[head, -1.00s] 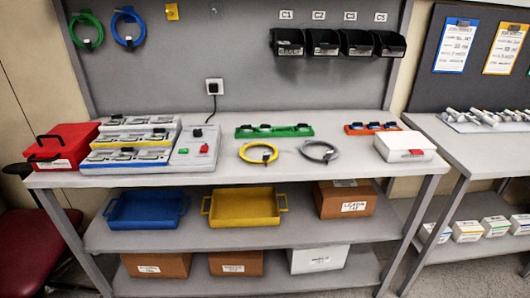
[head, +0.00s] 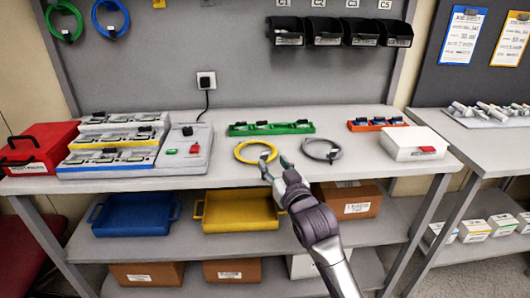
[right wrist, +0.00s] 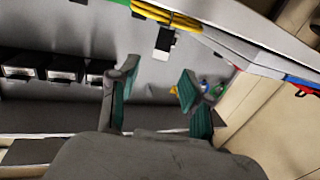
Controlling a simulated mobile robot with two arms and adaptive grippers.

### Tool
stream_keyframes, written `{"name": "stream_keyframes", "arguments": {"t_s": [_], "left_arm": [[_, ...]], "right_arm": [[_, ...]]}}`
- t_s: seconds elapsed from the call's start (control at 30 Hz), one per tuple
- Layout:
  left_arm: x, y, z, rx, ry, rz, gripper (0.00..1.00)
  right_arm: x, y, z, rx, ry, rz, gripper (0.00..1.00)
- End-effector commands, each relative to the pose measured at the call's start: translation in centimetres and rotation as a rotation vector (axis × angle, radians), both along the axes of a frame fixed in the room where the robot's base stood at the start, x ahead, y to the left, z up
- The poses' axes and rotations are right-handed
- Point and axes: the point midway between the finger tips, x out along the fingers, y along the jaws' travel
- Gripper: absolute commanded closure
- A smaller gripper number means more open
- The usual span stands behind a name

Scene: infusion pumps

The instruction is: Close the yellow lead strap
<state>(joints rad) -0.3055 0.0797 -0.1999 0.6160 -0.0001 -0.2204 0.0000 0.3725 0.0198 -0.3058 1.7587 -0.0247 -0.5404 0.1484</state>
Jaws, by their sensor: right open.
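The yellow lead (head: 255,152) lies coiled on the bench top. A small dark piece, its strap, shows at the right side of the coil, but I cannot tell whether it is open or shut. My right gripper (head: 273,164) is just in front of and to the right of the coil, open and empty. In the right wrist view, the fingers of the right gripper (right wrist: 158,78) are spread apart. The yellow lead (right wrist: 165,14) shows at the top edge there, beyond the fingertips. My left gripper is not in view.
A grey lead (head: 321,150) lies coiled to the right. A green tray (head: 271,129) stands behind, a tiered rack (head: 112,146) and a control box (head: 186,150) to the left, and a white box (head: 414,145) to the right. Bare bench top lies between these.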

Motion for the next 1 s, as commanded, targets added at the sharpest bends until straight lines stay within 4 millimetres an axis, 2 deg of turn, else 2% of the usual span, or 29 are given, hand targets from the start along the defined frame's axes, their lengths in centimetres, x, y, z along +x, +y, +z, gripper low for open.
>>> {"name": "stream_keyframes", "arguments": {"t_s": [0.1, 0.3, 0.5, 0.77, 1.0], "left_arm": [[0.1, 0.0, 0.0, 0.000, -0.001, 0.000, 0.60], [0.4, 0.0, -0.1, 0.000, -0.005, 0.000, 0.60], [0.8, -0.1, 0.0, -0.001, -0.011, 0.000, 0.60], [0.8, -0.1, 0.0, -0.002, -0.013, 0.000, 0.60], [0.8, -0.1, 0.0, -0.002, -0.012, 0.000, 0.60]], "right_arm": [[2.5, 0.7, 0.0, 0.000, 0.001, 0.000, 0.52], [5.5, 1.5, 0.0, 0.000, 0.000, 0.000, 0.52], [6.6, 1.8, 0.0, 0.000, 0.000, 0.000, 0.52], [6.7, 1.8, -0.1, 0.000, 0.000, 0.000, 0.52], [6.7, 1.8, -0.1, 0.000, 0.001, 0.000, 0.90]]}}
